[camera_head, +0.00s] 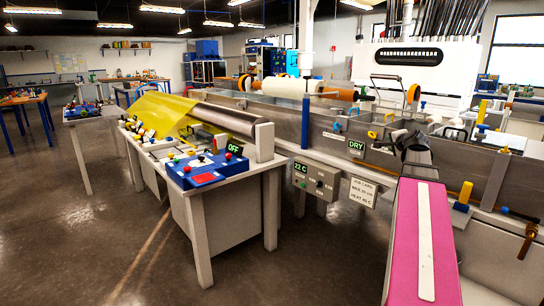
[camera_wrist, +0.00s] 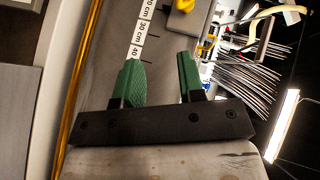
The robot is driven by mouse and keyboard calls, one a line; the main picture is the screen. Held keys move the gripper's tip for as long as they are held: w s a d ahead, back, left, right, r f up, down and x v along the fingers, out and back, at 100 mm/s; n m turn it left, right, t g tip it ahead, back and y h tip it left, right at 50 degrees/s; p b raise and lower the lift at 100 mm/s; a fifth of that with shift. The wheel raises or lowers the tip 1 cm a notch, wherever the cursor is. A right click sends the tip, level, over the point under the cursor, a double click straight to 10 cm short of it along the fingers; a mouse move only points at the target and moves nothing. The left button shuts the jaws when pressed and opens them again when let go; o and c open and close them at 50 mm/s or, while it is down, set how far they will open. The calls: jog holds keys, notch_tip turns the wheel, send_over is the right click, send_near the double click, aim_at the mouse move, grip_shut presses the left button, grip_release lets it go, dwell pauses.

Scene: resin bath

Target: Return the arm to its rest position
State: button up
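My gripper (camera_wrist: 162,82) shows in the wrist view with its two green fingers apart and nothing between them. In the head view my pink arm reaches up from the bottom right, and its dark end (camera_head: 412,148) is over the near side of the long metal bath (camera_head: 300,125). The fingers are not clear in that view. In the wrist view a white scale strip (camera_wrist: 141,35) with centimetre marks lies beyond the left finger. A grey block with a yellow knob (camera_wrist: 185,6) is beyond the fingers at the top.
A control panel (camera_head: 316,182) reading 22 C and a DRY sign (camera_head: 356,147) are on the bath's front. A white bench (camera_head: 222,205) with a blue box (camera_head: 206,170), an OFF sign and a yellow sheet (camera_head: 160,112) stands to the left.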

jog(key=s+a+f+n+g+y, duration=0.1)
jog(key=s+a+f+n+g, duration=0.25)
jog(key=a+f, duration=0.8)
jog(key=s+a+f+n+g+y, duration=0.1)
jog(key=s+a+f+n+g, duration=0.25)
jog(key=a+f, duration=0.75)
jog(key=s+a+f+n+g+h, duration=0.1)
jog(key=s+a+f+n+g, duration=0.2)
jog(key=s+f, duration=0.5)
jog(key=s+a+f+n+g+h, duration=0.1)
jog(key=s+a+f+n+g, duration=0.3)
jog(key=s+f, duration=0.4)
notch_tip(320, 180, down, 3)
jog(key=shift+a+f+n, duration=0.15)
jog(key=shift+a+n, duration=0.1)
jog(key=shift+n, duration=0.15)
jog(key=shift+s, duration=0.1)
